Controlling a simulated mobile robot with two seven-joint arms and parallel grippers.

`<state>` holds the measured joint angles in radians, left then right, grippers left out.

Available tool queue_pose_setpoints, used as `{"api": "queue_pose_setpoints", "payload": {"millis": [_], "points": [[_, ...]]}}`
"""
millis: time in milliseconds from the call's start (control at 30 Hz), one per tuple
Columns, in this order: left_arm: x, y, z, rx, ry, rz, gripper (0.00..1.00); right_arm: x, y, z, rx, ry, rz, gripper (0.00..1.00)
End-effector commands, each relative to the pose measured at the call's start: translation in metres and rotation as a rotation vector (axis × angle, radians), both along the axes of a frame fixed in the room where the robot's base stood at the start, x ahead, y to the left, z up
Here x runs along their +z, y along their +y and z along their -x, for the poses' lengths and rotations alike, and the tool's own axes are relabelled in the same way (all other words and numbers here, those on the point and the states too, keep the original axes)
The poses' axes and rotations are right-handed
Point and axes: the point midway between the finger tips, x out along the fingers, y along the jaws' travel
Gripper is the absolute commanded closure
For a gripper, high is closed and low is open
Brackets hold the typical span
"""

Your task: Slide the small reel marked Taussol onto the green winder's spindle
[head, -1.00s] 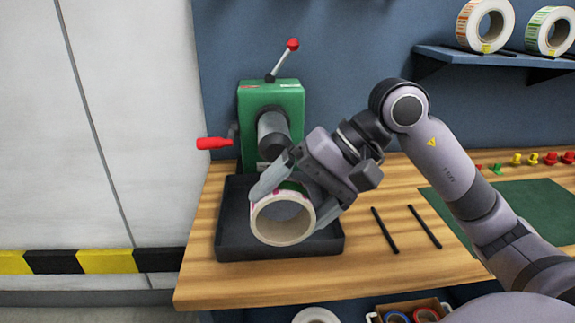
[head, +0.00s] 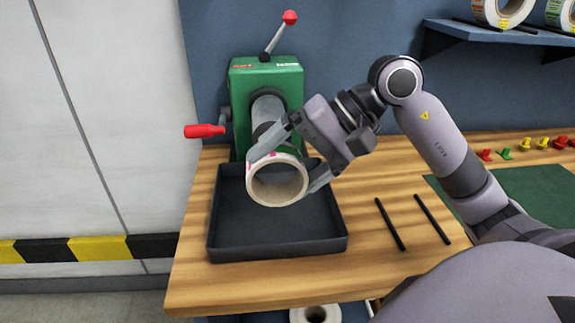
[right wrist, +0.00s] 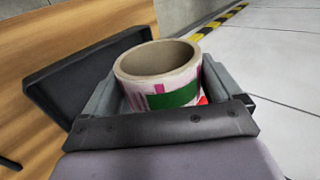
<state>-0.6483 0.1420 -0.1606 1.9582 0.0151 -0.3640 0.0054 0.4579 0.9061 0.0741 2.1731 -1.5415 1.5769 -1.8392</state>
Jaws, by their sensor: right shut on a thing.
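The small reel (head: 278,183) has a wide tan core and a white label band with pink and green marks. My right gripper (head: 284,165) is shut on it and holds it above the black tray, in front of the green winder (head: 267,80). The right wrist view shows the reel (right wrist: 160,78) between both fingers; no brand name is readable. The winder's grey spindle (head: 268,112) points toward me, behind and slightly above the reel, partly hidden by the gripper. The reel seems apart from the spindle. My left gripper is not in view.
The black tray (head: 226,246) lies below on the wooden bench (head: 190,283). The winder has a red crank handle (head: 204,131) at left and a red-knobbed lever (head: 290,18) on top. Two black rods (head: 390,224) lie at right. A shelf (head: 490,34) holds reels.

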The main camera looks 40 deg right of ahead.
Motion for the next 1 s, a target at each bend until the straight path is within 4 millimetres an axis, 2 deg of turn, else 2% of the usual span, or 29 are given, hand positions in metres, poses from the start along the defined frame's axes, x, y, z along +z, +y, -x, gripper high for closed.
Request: {"api": "queue_pose_setpoints", "payload": {"millis": [1000], "points": [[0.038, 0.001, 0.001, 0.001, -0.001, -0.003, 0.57, 0.003, -0.032, -0.053, -0.001, 0.001, -0.003, 0.39]]}}
